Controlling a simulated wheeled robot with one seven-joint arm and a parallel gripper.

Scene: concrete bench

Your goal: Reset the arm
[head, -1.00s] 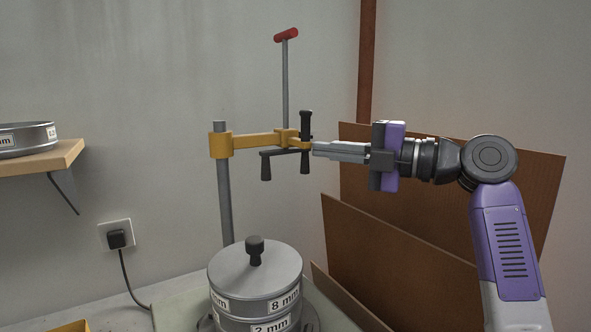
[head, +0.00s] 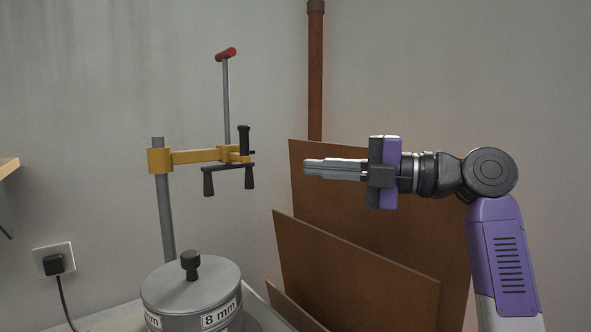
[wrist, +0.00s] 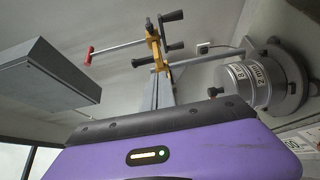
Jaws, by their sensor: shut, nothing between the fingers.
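My gripper (head: 306,168) is shut and empty, held level in the air and pointing left in the head view. Its closed fingers also show in the wrist view (wrist: 156,90). In the head view it is to the right of a yellow clamp arm (head: 200,156) with black handles, with a clear gap between them. My arm bends down at the right of the head view.
A sieve stack (head: 192,285) with a black knob on its lid stands below the clamp. A grey post (head: 165,220) and a red-handled rod (head: 227,100) rise there. Brown boards (head: 350,260) lean behind and below my gripper. A plug socket (head: 53,260) is on the wall.

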